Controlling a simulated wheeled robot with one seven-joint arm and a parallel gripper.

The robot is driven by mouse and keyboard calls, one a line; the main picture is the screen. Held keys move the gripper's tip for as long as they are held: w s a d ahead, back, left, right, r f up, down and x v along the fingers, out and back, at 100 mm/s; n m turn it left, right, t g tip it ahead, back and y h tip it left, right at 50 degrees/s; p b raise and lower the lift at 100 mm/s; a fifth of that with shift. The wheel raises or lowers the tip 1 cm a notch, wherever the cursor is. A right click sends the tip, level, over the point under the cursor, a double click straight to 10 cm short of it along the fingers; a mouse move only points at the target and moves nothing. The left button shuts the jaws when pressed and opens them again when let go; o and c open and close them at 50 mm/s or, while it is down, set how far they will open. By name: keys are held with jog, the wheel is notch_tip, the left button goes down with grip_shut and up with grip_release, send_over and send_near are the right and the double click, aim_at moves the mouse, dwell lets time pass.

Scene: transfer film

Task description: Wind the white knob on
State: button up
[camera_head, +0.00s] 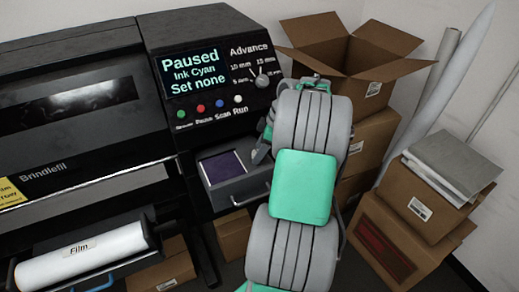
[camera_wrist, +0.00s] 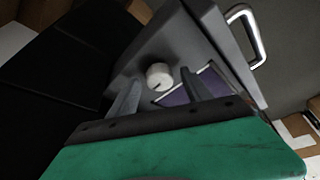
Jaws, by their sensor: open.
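In the wrist view a white round knob (camera_wrist: 159,76) with a dark pointer line sits on a dark grey panel, beside a purple surface (camera_wrist: 198,86). My gripper (camera_wrist: 157,93) is open, with the knob showing between and beyond its two fingers. I cannot tell whether the fingers touch it. In the head view my gripper (camera_head: 261,152) is beside the open drawer-like unit (camera_head: 240,186) with the purple panel (camera_head: 224,168). My arm and gripper hide the knob there. A separate small pale dial (camera_head: 262,81) sits under "Advance" on the control panel.
The screen (camera_head: 191,72) reads "Paused, Ink Cyan, Set none". Several small buttons (camera_head: 219,103) lie below it. A metal handle (camera_wrist: 246,30) projects near the knob's panel. A film roll (camera_head: 82,255) is lower left. Cardboard boxes (camera_head: 389,225) crowd the right.

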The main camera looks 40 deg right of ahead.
grip_shut()
dwell(0.6)
